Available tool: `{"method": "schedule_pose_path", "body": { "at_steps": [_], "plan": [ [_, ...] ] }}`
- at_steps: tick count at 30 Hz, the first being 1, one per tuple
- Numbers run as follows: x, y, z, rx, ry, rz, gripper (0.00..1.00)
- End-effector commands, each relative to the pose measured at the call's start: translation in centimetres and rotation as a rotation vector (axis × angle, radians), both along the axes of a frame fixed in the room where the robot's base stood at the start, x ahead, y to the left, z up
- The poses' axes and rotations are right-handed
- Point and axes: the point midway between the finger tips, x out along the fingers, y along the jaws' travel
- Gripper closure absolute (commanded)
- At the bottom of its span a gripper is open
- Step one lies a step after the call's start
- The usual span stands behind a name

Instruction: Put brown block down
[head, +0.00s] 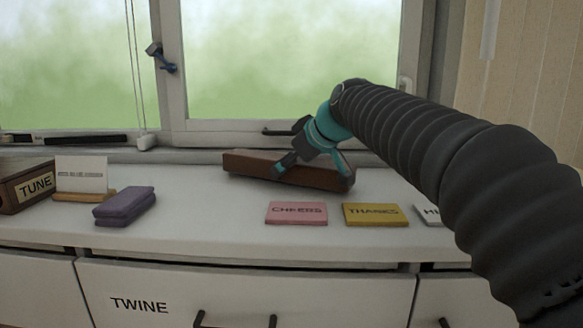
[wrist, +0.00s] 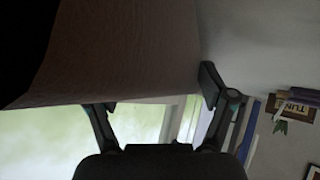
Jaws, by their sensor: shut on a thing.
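The brown block (head: 245,164) is a long bar near the back of the white counter, below the window. My gripper (head: 314,166) reaches it from the upper right and is shut on it. Its fingers straddle the block right of its middle. In the wrist view the block (wrist: 125,50) fills the upper left, with the fingers of my gripper (wrist: 155,92) at its lower edge. The block lies slightly slanted, its right end lower in the picture. I cannot tell whether its underside touches the counter (head: 210,215).
In front of the block lie a pink card (head: 296,213), a yellow card (head: 374,215) and a partly hidden white card (head: 428,215). To the left are a purple block (head: 124,206), a white card on a stand (head: 82,175) and a TUNE box (head: 30,187). Counter between is clear.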

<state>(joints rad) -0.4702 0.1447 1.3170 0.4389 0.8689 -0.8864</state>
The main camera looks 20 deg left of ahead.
Motion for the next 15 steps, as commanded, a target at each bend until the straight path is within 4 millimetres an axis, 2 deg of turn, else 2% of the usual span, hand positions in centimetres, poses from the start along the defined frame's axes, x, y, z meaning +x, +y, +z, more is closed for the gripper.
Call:
{"method": "schedule_pose_path", "body": {
  "at_steps": [3,13,14,15],
  "plan": [
    [-0.03,-0.03,-0.80,0.000,0.001,-0.001,0.45],
    [-0.01,-0.02,-1.10,0.001,0.000,0.000,0.45],
    [-0.01,-0.02,-1.02,0.001,0.000,0.000,0.13],
    [-0.01,-0.02,-0.98,0.001,0.000,0.000,0.03]
  ]
}}
